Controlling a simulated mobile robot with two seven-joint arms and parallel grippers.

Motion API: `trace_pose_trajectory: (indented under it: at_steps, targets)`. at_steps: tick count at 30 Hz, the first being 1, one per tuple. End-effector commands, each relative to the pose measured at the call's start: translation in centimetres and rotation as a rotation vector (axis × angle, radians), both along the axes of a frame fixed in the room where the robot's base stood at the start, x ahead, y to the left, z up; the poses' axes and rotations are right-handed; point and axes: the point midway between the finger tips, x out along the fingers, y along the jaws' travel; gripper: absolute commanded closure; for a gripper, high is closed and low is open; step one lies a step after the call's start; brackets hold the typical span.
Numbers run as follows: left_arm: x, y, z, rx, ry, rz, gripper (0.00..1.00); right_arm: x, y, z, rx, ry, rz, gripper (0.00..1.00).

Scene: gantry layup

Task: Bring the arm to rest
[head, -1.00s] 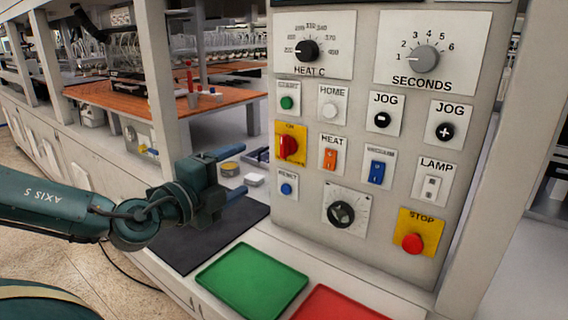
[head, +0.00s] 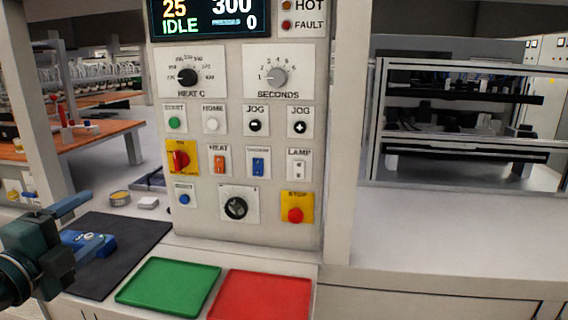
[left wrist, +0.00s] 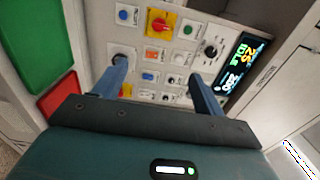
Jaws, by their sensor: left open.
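My left gripper (head: 84,222) is at the lower left of the head view, above the dark mat (head: 125,238). Its two blue fingers are apart, with nothing seen between them. Its arm is mostly cut off by the picture's left edge. In the left wrist view, the open gripper (left wrist: 158,70) faces the control panel (left wrist: 140,45), its fingertips overlapping the panel in the picture. I cannot tell the distance between them. My right gripper is not in view.
A blue item (head: 95,244) lies on the mat beside the gripper. A green tray (head: 168,286) and a red tray (head: 260,297) lie before the control panel (head: 270,215). Its display (head: 210,17) reads IDLE. The pale counter (head: 430,245) at right is clear.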

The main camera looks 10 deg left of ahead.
Motion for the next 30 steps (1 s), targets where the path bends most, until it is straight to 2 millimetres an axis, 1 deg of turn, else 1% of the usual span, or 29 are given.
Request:
trace_pose_trajectory:
  at_steps: [1,3,6,8,11,14,16,17,18,20,21,23,24,26,27,30]
  targets:
    - [0.1,-0.2,-0.5,-0.011,0.008,-0.003,0.29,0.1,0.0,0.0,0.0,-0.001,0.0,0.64]
    - [0.5,-0.9,-2.5,-0.063,0.049,-0.013,0.29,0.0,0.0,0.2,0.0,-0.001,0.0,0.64]
    - [1.0,-2.0,-5.1,-0.127,0.101,-0.026,0.29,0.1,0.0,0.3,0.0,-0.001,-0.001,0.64]
    - [1.1,-2.7,-6.8,-0.169,0.134,-0.031,0.29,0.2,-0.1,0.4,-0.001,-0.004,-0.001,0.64]
    - [1.2,-4.0,-9.8,-0.251,0.196,-0.04,0.29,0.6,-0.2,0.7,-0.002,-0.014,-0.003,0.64]
    - [1.0,-5.8,-13.4,-0.353,0.271,-0.045,0.29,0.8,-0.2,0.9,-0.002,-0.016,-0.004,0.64]
    - [0.5,-7.3,-16.3,-0.441,0.332,-0.044,0.29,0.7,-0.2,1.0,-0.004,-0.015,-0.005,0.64]
    - [0.3,-8.0,-17.6,-0.482,0.359,-0.042,0.29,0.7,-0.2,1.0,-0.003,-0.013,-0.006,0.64]
    - [-0.2,-9.0,-19.3,-0.54,0.395,-0.038,0.29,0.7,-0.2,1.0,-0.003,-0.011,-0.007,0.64]
    - [-1.0,-10.4,-21.7,-0.624,0.447,-0.029,0.29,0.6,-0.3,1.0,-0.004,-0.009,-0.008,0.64]
    - [-1.7,-11.3,-23.2,-0.682,0.479,-0.019,0.29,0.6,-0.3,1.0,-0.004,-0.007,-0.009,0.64]
    - [-2.7,-12.7,-25.4,-0.773,0.527,-0.002,0.29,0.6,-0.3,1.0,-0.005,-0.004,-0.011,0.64]
    - [-3.5,-13.7,-26.8,-0.833,0.558,0.013,0.29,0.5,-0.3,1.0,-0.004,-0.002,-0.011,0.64]
    - [-4.7,-15.0,-28.7,-0.923,0.599,0.039,0.29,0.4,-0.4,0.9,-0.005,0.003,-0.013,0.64]
    - [-5.7,-15.9,-29.9,-0.985,0.624,0.059,0.29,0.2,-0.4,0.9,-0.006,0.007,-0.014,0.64]
    - [-8.0,-17.9,-32.7,-1.134,0.678,0.122,0.29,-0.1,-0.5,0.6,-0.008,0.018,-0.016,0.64]
